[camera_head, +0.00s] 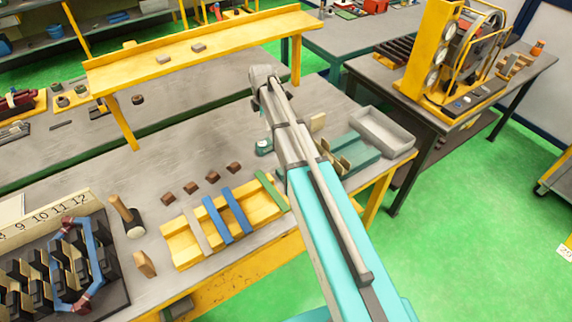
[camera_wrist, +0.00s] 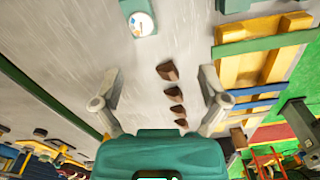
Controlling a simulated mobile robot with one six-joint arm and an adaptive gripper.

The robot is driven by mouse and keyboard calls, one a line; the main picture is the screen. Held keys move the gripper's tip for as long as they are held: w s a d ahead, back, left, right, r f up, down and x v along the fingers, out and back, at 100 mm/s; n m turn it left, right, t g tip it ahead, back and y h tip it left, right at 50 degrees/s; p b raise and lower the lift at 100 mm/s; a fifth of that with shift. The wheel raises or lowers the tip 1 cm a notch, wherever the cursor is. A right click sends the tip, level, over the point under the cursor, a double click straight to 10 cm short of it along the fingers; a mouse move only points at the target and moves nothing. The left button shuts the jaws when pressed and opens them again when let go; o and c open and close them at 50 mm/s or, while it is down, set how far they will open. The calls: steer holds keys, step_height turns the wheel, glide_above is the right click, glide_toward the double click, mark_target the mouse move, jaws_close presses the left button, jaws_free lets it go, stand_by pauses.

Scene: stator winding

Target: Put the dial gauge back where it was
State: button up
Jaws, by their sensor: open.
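The dial gauge (camera_wrist: 141,23) shows at the top of the wrist view, with a round white face and a teal body. It lies on the grey bench top. In the head view the dial gauge (camera_head: 264,147) sits just left of my arm, which partly covers that area. My gripper (camera_wrist: 158,76) is open in the wrist view. In the head view the fingers cannot be made out.
Several brown blocks (camera_head: 190,187) lie in a row on the bench near a yellow rack (camera_head: 180,245) with coloured strips. A grey tray (camera_head: 381,130) and a yellow raised shelf (camera_head: 200,48) are farther back. Bare bench lies around the gauge.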

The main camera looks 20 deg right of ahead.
steer(key=s+d+m, duration=0.1)
steer(key=s+m, duration=1.8)
steer(key=s, duration=0.7)
steer(key=shift+s+d, duration=0.15)
steer(key=shift+d, duration=0.15)
